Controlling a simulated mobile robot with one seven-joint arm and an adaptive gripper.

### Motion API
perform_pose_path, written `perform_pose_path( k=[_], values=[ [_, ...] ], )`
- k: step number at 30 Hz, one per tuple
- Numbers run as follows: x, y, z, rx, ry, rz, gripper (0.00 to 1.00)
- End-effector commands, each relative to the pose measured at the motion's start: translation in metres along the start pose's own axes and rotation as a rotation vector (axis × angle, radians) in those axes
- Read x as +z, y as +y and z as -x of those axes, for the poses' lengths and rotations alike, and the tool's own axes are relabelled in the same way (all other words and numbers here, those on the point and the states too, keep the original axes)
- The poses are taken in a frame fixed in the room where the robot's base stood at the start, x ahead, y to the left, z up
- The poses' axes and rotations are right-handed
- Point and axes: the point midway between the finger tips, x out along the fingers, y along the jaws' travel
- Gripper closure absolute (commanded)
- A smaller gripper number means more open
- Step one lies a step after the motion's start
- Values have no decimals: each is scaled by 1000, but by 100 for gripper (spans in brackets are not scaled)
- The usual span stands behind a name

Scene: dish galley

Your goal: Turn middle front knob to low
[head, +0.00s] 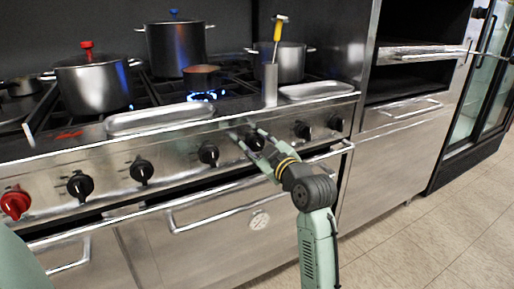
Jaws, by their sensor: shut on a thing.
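A row of black knobs runs along the steel front panel of the stove (175,160). My gripper (244,132) reaches up to this panel from the lower right. Its two green fingers are shut on a black knob (254,141), one on each side, and partly cover it. I cannot tell the knob's exact pointer angle. Another black knob (208,153) is just left of my gripper, and one (302,130) is to its right. A blue flame (203,96) burns under a small brown pan (202,77).
A red knob (15,202) is at the far left of the panel. Oven handles (225,211) stick out below the knobs. Pots, including one with a red lid knob (92,84), and steel trays (160,118) sit on top. The floor (420,235) at right is clear.

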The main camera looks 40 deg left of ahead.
Motion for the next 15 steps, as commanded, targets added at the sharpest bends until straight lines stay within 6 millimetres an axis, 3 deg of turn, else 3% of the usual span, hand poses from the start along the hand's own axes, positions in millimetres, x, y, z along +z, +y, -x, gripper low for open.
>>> perform_pose_path(
  k=[1, 12, 13, 15],
  values=[
    [1, 7, 2, 17, -1, 9, 89],
    [0, 8, 2, 19, -1, 13, 89],
    [0, 8, 2, 19, -1, 13, 60],
    [0, 8, 2, 18, -1, 12, 56]
  ],
)
